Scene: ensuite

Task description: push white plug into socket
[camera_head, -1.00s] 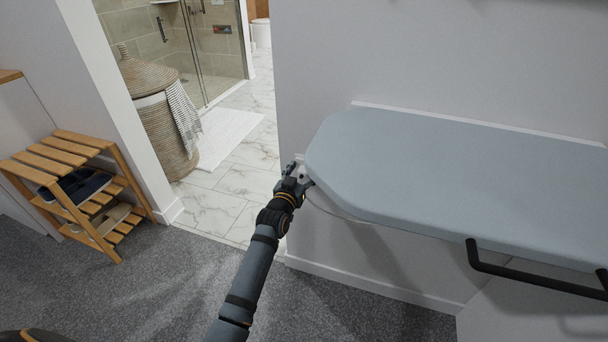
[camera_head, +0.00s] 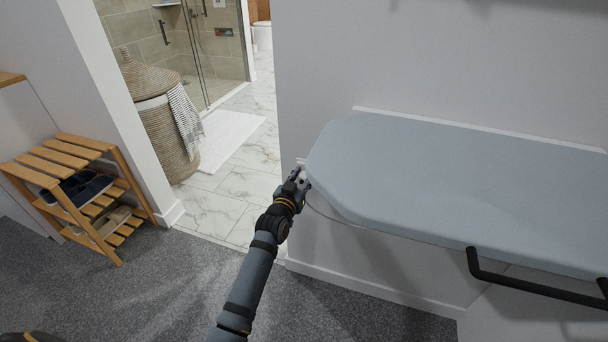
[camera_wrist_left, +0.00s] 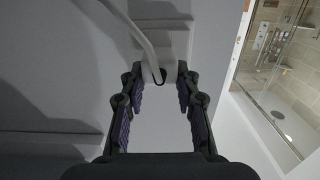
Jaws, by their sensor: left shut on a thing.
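My left gripper (camera_head: 299,180) is at the wall's corner, just left of the ironing board's rounded tip. In the left wrist view its fingers (camera_wrist_left: 160,82) are shut on the white plug (camera_wrist_left: 160,71), which sits between the fingertips. A pale cord (camera_wrist_left: 135,30) runs from the plug up and to the left there. In the head view the cord (camera_head: 335,217) hangs in a curve under the board. A small white patch (camera_head: 301,161) on the wall just above the gripper may be the socket; its face is not clear. My right gripper is not in view.
The grey-blue ironing board (camera_head: 450,190) juts from the wall close to the right of my gripper, with a black bar (camera_head: 530,284) at its front. A wooden shoe rack (camera_head: 75,190) and a wicker basket (camera_head: 165,125) stand left. The doorway floor (camera_head: 235,190) is clear.

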